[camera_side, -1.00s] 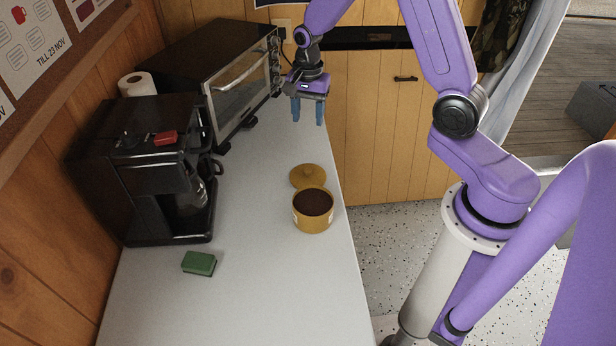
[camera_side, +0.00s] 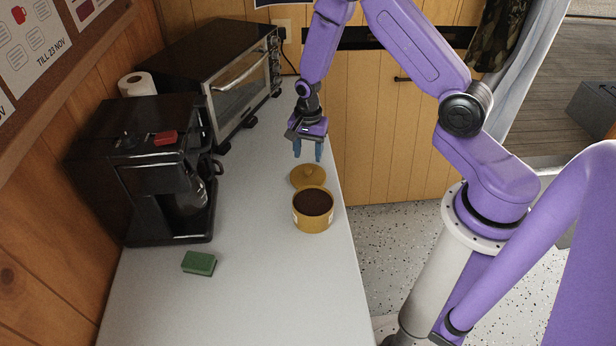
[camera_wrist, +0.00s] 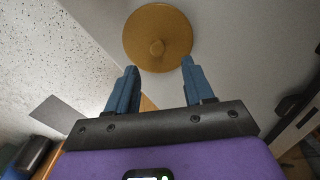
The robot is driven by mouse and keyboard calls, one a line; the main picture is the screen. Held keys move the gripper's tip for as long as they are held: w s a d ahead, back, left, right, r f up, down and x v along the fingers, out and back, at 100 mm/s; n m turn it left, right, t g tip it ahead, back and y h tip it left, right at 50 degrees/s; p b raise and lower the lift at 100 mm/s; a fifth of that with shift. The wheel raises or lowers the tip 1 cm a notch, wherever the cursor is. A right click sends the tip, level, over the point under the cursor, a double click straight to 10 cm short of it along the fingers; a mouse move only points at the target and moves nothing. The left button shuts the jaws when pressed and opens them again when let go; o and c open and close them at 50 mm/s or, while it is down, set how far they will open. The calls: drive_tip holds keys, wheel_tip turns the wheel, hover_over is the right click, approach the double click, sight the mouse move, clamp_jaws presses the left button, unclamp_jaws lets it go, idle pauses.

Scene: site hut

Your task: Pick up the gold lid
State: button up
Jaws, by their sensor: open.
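The gold lid (camera_side: 302,176) is a round disc with a small knob on top. It lies on the counter just behind the gold canister (camera_side: 312,213), which is open and holds something dark brown. My gripper (camera_side: 308,156) is open and empty, above and slightly behind the lid, fingers pointing down. In the wrist view the lid (camera_wrist: 158,38) with its knob lies past the tips of my spread fingers (camera_wrist: 160,80), centred roughly between them. Nothing hides the lid there. In the side view I cannot tell the exact height of my fingertips above it.
A black coffee maker (camera_side: 150,165) and a toaster oven (camera_side: 215,75) stand along the left wall. A green sponge (camera_side: 199,263) lies at the front left of the white counter (camera_side: 240,310). The counter's right edge runs close beside the canister. The counter middle is clear.

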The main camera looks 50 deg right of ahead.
sight(308, 170)
drive_tip(key=f, duration=0.3)
drive_tip(key=shift+s+a+f, duration=0.25)
drive_tip(key=shift+a+f, duration=0.05)
drive_tip(key=shift+f, duration=0.8)
clamp_jaws()
